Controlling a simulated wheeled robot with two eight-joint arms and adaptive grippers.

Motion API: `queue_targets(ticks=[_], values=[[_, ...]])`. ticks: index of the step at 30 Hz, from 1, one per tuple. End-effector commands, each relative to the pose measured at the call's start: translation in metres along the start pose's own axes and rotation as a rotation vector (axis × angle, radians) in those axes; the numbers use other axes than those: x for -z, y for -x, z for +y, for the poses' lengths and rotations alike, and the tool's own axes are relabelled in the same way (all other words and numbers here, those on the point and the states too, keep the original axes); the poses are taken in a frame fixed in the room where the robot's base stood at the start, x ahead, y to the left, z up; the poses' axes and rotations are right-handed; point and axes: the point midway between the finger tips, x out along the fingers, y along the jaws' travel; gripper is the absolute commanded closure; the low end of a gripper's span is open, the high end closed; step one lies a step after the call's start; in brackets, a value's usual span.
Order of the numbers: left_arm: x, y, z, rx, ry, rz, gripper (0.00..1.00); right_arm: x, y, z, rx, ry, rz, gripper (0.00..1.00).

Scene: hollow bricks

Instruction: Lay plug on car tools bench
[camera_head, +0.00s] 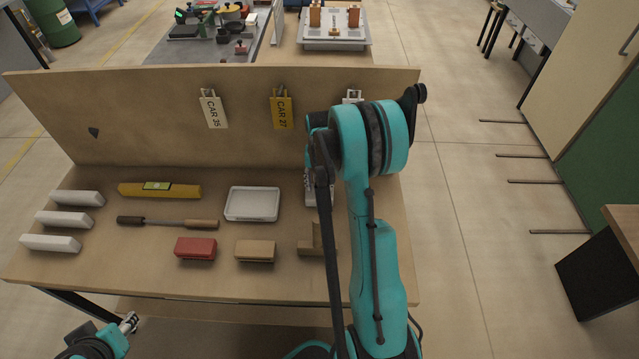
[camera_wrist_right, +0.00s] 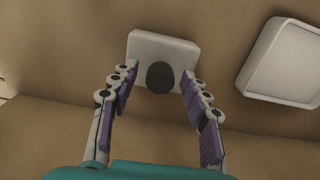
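A dark round piece (camera_wrist_right: 160,77), which looks like the plug, shows in the right wrist view in front of or on a white block (camera_wrist_right: 163,45). I cannot tell whether it rests on the block. My right gripper (camera_wrist_right: 156,84) is open, its fingers either side of the dark piece with gaps showing. In the head view my right arm hides this gripper and most of a pale object (camera_head: 310,188) on the bench. The wooden bench (camera_head: 130,270) has a backboard with CAR tags (camera_head: 281,112). My left gripper (camera_head: 129,323) is low at the left, off the bench; its opening is unclear.
A white tray (camera_head: 252,204), also in the wrist view (camera_wrist_right: 283,62), lies mid-bench. A yellow level (camera_head: 160,190), a file (camera_head: 165,222), a red block (camera_head: 196,248), tan blocks (camera_head: 255,250) and several white bars (camera_head: 63,219) surround it.

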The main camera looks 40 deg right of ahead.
Motion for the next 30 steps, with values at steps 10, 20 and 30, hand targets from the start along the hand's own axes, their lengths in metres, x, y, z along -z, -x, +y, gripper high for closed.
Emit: queue_targets(ticks=[10, 20, 30], values=[[0.006, 0.008, 0.0, 0.0, 0.0, 0.0, 0.6, 0.0, 0.025, 0.0, 0.0, 0.0, 0.0, 0.53], [0.017, 0.023, 0.0, 0.0, 0.0, 0.0, 0.6, 0.0, 0.097, 0.0, 0.0, 0.0, 0.0, 0.53], [0.019, 0.027, 0.0, 0.0, 0.0, 0.0, 0.6, -0.009, 0.134, -0.008, 0.005, 0.025, 0.019, 0.53]])
